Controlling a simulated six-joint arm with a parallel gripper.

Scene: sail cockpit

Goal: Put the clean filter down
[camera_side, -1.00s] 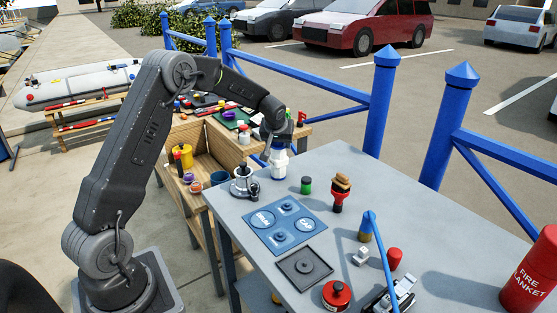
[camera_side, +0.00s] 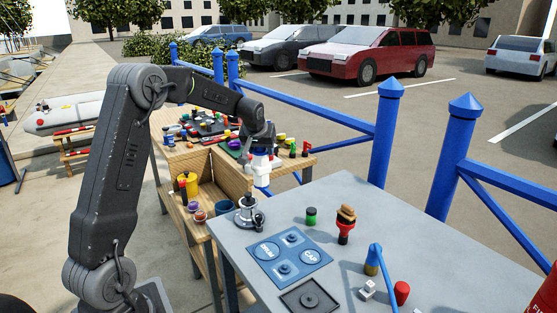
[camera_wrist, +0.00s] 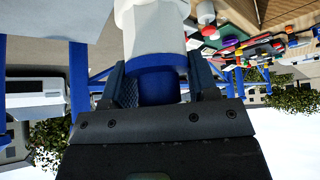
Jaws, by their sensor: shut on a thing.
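My gripper (camera_side: 262,150) is shut on the clean filter, a white cylinder (camera_side: 261,163) with a blue band. It holds the filter upright, hanging in the air beyond the far left corner of the grey table. In the wrist view the filter's blue part (camera_wrist: 158,84) sits between my gripper's two jaws (camera_wrist: 160,90), and its white body (camera_wrist: 152,30) extends past the fingertips. The filter's far end is cut off in that view.
A metal fitting (camera_side: 249,215) stands at the grey table's left edge. A blue mat (camera_side: 270,268) with round marked spots lies beside it. The wooden bench (camera_side: 233,170) holds a yellow container (camera_side: 188,185), a blue bowl (camera_side: 225,207) and jars.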

